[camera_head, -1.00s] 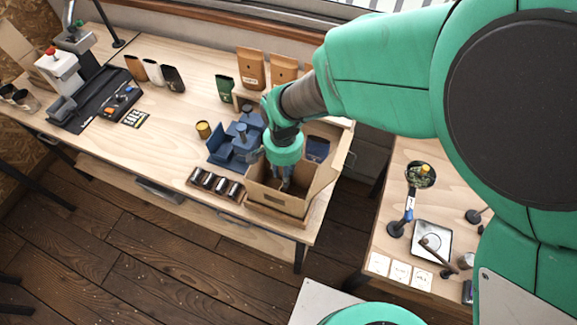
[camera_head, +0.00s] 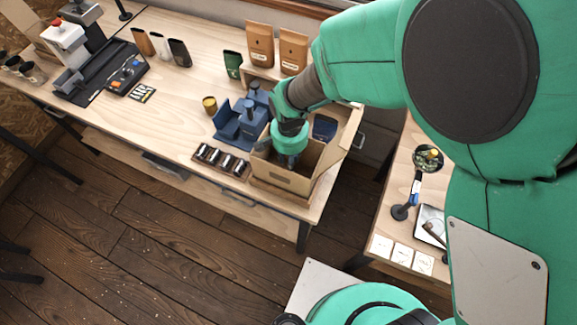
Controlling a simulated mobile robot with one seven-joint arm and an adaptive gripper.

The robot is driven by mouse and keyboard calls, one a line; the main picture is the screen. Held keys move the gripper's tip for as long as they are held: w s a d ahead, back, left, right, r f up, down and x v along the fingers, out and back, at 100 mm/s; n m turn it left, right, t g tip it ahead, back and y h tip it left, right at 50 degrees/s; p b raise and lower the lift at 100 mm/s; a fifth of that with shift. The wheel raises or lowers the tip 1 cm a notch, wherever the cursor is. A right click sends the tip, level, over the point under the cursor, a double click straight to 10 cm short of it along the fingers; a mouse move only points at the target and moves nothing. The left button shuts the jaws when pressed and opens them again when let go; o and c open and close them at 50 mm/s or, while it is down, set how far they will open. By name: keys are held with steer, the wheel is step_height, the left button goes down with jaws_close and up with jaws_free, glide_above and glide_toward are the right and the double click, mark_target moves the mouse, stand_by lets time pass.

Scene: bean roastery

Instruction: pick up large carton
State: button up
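The large carton (camera_head: 282,176) is an open brown cardboard box at the right end of the long wooden table, with its right flap (camera_head: 340,142) standing up. My gripper (camera_head: 289,160) points down at the carton's opening from above. Its fingers reach in behind the carton's front wall and are mostly hidden. I cannot tell whether they are open or shut, or whether they touch the carton.
Blue fixtures (camera_head: 241,122), a yellow tin (camera_head: 209,105) and a dark rack of small cups (camera_head: 221,160) stand left of the carton. Brown bags (camera_head: 260,43) stand behind. A second table (camera_head: 386,226) is at the right. Table space at centre left is clear.

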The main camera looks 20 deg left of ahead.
steer(key=shift+f, duration=1.3)
jaws_close()
